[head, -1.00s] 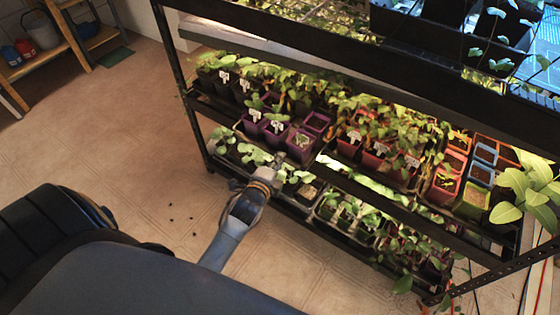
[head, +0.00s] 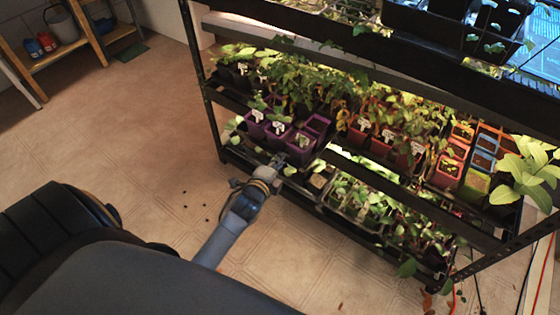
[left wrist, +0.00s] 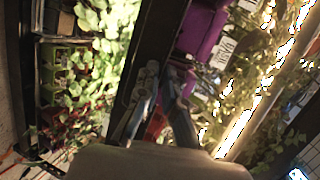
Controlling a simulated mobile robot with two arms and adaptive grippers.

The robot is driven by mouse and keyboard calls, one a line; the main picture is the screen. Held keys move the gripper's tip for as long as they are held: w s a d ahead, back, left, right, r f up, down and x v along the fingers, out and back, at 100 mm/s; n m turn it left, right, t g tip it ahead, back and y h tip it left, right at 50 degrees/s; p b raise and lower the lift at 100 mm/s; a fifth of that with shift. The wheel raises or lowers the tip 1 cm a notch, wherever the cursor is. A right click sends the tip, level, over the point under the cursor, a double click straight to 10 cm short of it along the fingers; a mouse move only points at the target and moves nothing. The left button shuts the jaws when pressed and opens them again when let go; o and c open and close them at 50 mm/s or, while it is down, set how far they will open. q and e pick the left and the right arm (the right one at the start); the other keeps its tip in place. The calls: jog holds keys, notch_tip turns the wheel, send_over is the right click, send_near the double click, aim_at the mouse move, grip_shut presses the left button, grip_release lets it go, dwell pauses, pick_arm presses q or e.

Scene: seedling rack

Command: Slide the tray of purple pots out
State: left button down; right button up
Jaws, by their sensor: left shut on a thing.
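Several purple pots (head: 278,135) with white labels and seedlings stand in a dark tray (head: 262,148) on the middle shelf. One purple pot (left wrist: 202,32) also shows large in the left wrist view. My left gripper (head: 279,168) is at the front of this tray, below the nearest purple pot. It is shut on the tray's front edge; the exact contact is hard to see in the dim light. In the left wrist view my fingers (left wrist: 161,84) reach up to the dark edge beside the purple pot. My right gripper is not in view.
A lower shelf holds more seedlings (head: 365,195). The rack's post (head: 195,50) is at the left.

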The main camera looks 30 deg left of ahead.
pick_arm(q)
jog(key=shift+s, duration=0.15)
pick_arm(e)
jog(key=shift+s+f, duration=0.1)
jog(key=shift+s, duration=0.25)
pick_arm(q)
jog(key=c, duration=1.4)
grip_release()
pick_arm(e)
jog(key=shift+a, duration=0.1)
pick_arm(q)
jog(key=v, duration=1.2)
